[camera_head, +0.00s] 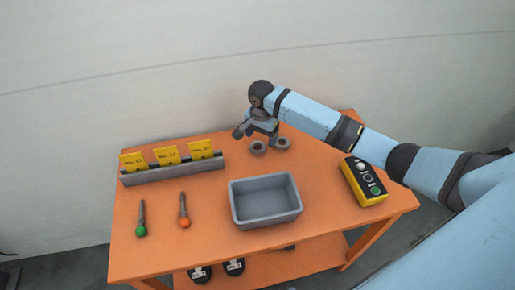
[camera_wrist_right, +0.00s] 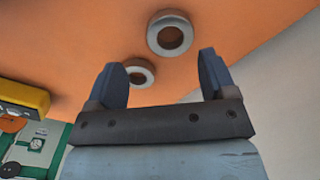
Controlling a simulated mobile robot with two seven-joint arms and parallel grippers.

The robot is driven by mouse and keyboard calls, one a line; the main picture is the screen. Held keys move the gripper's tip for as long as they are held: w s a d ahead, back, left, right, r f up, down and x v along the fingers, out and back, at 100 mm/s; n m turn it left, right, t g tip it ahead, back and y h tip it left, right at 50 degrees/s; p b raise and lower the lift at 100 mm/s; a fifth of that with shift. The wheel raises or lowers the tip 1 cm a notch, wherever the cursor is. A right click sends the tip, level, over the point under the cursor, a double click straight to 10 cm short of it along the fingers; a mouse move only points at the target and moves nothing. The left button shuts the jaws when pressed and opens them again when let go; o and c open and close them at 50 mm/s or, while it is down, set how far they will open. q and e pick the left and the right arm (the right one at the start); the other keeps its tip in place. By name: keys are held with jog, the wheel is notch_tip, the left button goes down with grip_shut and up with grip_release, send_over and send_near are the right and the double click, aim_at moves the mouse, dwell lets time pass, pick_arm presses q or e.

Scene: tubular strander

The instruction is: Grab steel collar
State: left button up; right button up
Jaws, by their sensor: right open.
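Two grey ring-shaped collars lie flat on the orange table: a left collar (camera_head: 258,152) and a right collar (camera_head: 283,147). In the right wrist view the left collar (camera_wrist_right: 153,35) is beyond the fingertips, and the right collar (camera_wrist_right: 148,79) shows between the fingers. I cannot tell from their look which one is the steel collar. My right gripper (camera_head: 262,134) is open and empty, just above and behind the collars; its spread fingers also show in the right wrist view (camera_wrist_right: 160,65). My left gripper is not in view.
A grey bin (camera_head: 265,223) stands at the table's front middle. A yellow button box (camera_head: 367,187) is at the right. A grey rack (camera_head: 175,173) with yellow cards is at the back left. Green-tipped (camera_head: 141,230) and orange-tipped (camera_head: 184,222) tools lie at the left. A wall is behind.

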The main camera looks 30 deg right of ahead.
aim_at(259, 150)
jog(key=f, duration=0.5)
jog(key=shift+w+a+f, duration=0.15)
jog(key=shift+w+a, duration=0.1)
jog(key=shift+w, duration=0.05)
jog(key=c, duration=0.9)
